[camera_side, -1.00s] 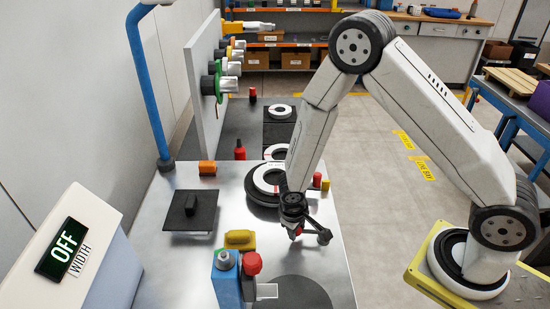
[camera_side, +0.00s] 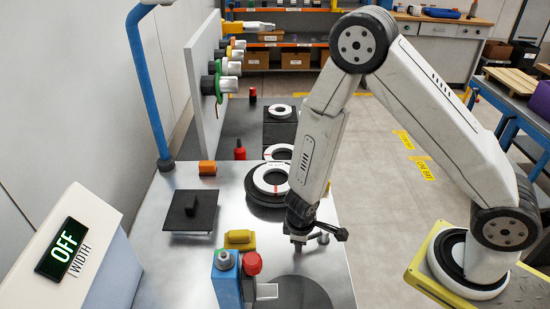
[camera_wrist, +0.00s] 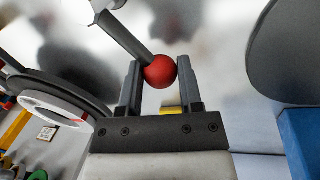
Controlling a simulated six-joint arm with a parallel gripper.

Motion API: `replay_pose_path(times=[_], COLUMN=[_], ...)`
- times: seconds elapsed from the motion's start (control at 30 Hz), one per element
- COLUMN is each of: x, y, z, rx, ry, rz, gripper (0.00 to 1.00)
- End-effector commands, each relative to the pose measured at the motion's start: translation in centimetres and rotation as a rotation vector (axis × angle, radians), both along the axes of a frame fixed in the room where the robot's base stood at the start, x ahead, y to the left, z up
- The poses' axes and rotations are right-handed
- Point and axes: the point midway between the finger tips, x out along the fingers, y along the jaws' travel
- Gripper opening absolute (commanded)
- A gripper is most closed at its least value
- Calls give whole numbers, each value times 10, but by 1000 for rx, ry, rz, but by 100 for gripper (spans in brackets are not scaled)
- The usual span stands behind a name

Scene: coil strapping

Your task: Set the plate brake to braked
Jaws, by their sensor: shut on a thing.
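My gripper (camera_wrist: 158,75) is shut on a red ball knob (camera_wrist: 160,72) at the end of a dark lever rod (camera_wrist: 125,38). In the side view my gripper (camera_side: 301,241) is low over the metal table, in front of a round black plate (camera_side: 251,196) with a white ring (camera_side: 262,181) on it. The knob is hidden there. I cannot tell whether this lever is the plate brake's, or which setting it is in. The white ring also shows in the wrist view (camera_wrist: 45,104).
A blue post with a red knob (camera_side: 252,263) stands in front, with a yellow block (camera_side: 239,239) behind it. A dark disc (camera_side: 300,292) lies at the near edge. A black square piece (camera_side: 187,212) lies left. The display (camera_side: 66,247) reads OFF.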

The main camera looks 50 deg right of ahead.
Motion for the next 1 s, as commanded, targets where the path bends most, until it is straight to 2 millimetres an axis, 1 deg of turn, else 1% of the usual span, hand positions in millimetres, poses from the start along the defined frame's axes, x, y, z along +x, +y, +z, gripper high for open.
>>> replay_pose_path(times=[0.43, 0.47, 0.5, 0.57, 1.0], x=[-1, -1, -1, -1, -1], y=[1, 1, 1, 1, 1], z=[0, 0, 0, 0, 1], rx=[0, 0, 0, 0, 0], ry=[1, 1, 1, 1, 0], rz=[14, 14, 14, 14, 11], gripper=[0, 49, 62, 81, 81])
